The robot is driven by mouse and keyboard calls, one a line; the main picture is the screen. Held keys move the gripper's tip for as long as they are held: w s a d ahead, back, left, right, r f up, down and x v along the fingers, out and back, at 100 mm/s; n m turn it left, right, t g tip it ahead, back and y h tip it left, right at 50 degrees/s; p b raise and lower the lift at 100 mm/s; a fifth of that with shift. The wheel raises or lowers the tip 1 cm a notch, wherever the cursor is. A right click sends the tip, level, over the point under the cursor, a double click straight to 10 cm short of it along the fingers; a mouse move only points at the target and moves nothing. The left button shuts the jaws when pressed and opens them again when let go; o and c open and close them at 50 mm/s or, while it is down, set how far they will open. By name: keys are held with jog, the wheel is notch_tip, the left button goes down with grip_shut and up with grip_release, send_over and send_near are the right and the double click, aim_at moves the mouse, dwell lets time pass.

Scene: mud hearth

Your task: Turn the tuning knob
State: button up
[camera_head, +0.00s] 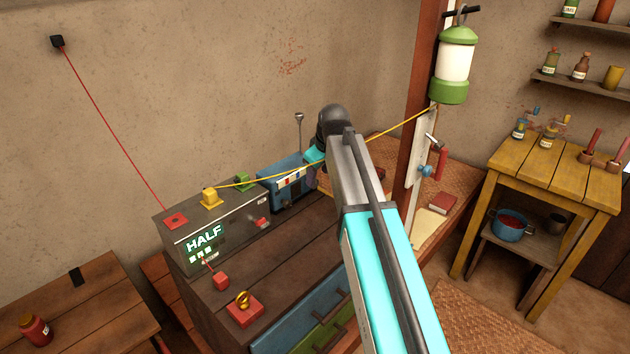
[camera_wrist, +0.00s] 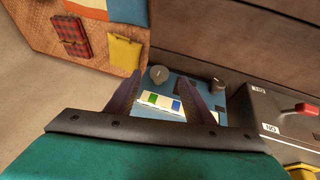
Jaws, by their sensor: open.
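A blue radio-like box (camera_head: 285,195) with a white, coloured-block dial strip and a thin metal aerial stands on the dark wooden cabinet. In the wrist view, its blue face (camera_wrist: 175,85) shows a round grey knob (camera_wrist: 158,74) and a darker knob (camera_wrist: 217,84) at the right; neither has a readable label, so I cannot tell which one is for tuning. My gripper (camera_wrist: 162,84) is open, its two dark fingers either side of the dial strip, with the grey knob seen between their tips. Contact cannot be told. In the head view my arm hides the box's right end.
A yellow cable runs past my wrist to the post. A green-and-white lantern (camera_head: 455,65) hangs at the right, near a yellow table (camera_head: 555,175).

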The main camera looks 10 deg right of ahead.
aim_at(316, 185)
jog(key=shift+p+x, duration=0.35)
jog(key=shift+x, duration=2.1)
jog(key=c, duration=0.9)
jog(key=shift+a, duration=0.25)
jog(key=shift+c, duration=0.7)
jog(key=shift+d, duration=0.15)
jog(key=shift+d, duration=0.1)
